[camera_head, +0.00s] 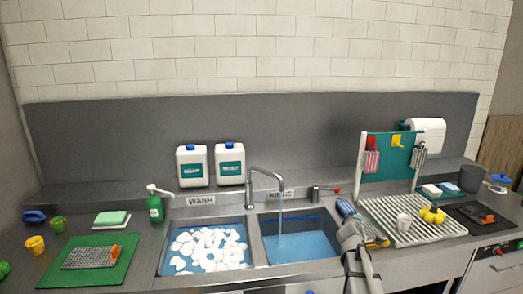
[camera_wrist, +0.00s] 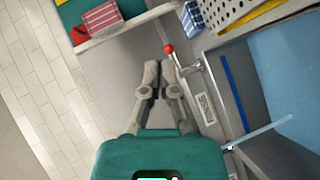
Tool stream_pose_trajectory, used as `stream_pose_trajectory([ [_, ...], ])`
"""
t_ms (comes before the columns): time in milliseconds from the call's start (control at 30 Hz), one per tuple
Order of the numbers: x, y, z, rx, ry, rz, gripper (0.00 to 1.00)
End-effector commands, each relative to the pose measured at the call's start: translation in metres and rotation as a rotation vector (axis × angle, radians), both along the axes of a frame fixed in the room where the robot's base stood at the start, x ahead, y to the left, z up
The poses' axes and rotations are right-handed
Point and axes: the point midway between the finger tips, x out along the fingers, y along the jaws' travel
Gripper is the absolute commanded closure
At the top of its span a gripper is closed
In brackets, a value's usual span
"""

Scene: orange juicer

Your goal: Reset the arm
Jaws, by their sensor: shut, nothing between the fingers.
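My gripper (camera_wrist: 158,72) is in the middle of the wrist view, its grey fingers together and empty beyond the teal gripper body. A lever with a red knob (camera_wrist: 168,48) shows just past the fingertips; I see no clear contact. In the head view my grey arm rises from the bottom edge, at the right side of the rinse basin (camera_head: 300,262). The fingers are not clear there.
Water runs from the tap (camera_head: 266,172) into the rinse basin. The wash basin (camera_head: 162,262) holds white foam. A soap bottle (camera_head: 155,207) stands left.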

Motion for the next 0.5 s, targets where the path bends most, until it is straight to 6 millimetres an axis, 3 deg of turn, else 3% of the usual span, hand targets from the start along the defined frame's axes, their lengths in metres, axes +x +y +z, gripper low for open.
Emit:
stream_pose_trajectory([
  [500, -0.027, 0.011, -0.020, 0.145, 0.051, -0.087, 1.00],
])
